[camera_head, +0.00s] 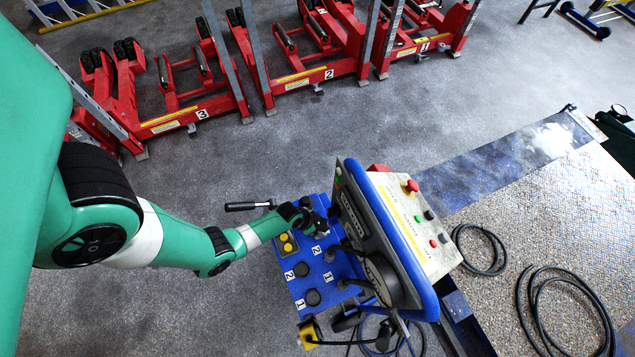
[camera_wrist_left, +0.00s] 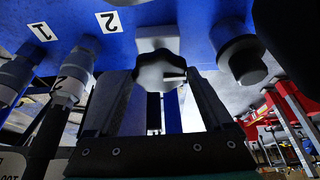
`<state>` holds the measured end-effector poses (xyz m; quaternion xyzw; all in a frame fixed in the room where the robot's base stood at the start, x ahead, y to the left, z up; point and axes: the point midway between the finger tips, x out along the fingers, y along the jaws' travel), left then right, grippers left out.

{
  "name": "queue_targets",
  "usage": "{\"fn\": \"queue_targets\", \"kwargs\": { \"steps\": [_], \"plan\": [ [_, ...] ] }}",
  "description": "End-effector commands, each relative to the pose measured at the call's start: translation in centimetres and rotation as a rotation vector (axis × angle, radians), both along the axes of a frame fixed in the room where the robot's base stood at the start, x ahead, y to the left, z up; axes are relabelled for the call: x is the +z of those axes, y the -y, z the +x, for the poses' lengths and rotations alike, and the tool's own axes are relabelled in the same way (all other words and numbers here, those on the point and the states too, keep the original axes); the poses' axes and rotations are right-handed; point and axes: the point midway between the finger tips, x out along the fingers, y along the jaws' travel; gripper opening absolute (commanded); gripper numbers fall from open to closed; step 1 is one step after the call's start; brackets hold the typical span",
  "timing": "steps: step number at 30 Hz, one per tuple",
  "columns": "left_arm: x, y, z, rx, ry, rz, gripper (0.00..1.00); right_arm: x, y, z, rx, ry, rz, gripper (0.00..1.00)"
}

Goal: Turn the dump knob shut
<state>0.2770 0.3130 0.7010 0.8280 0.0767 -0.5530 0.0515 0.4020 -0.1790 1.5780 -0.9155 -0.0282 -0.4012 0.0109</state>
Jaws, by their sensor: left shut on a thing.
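In the head view, the left gripper (camera_head: 318,222) is at the upper right of the blue panel (camera_head: 322,270), beside the tilted control console; the knob is hidden there. My right gripper is in neither view.
The console (camera_head: 410,225) with red and green buttons stands just right of the gripper. A black lever handle (camera_head: 247,206) sticks out left. Hose fittings (camera_wrist_left: 68,88) and a round black knob (camera_wrist_left: 243,60) flank the dump knob. Red numbered jacks (camera_head: 180,115) stand behind; grey floor lies between.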

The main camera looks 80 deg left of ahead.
Motion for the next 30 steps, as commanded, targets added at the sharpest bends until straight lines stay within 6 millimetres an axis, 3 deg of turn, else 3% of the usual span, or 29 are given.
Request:
{"fn": "queue_targets", "kwargs": {
  "steps": [5,6,8,17,30],
  "plan": [
    [0.0,0.0,0.0,-0.001,-0.001,0.001,0.29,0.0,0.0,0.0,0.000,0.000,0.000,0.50],
    [0.0,0.0,0.0,-0.001,-0.001,0.001,0.92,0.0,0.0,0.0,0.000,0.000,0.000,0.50],
    [0.0,0.0,0.0,-0.001,-0.001,0.001,1.00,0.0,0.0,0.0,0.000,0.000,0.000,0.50],
    [0.7,0.0,-0.3,0.001,-0.001,0.000,1.00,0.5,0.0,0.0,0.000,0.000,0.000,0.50],
    [9.4,0.7,-3.7,0.002,0.000,0.001,1.00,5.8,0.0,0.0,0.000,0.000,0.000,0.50]
  ]
}}
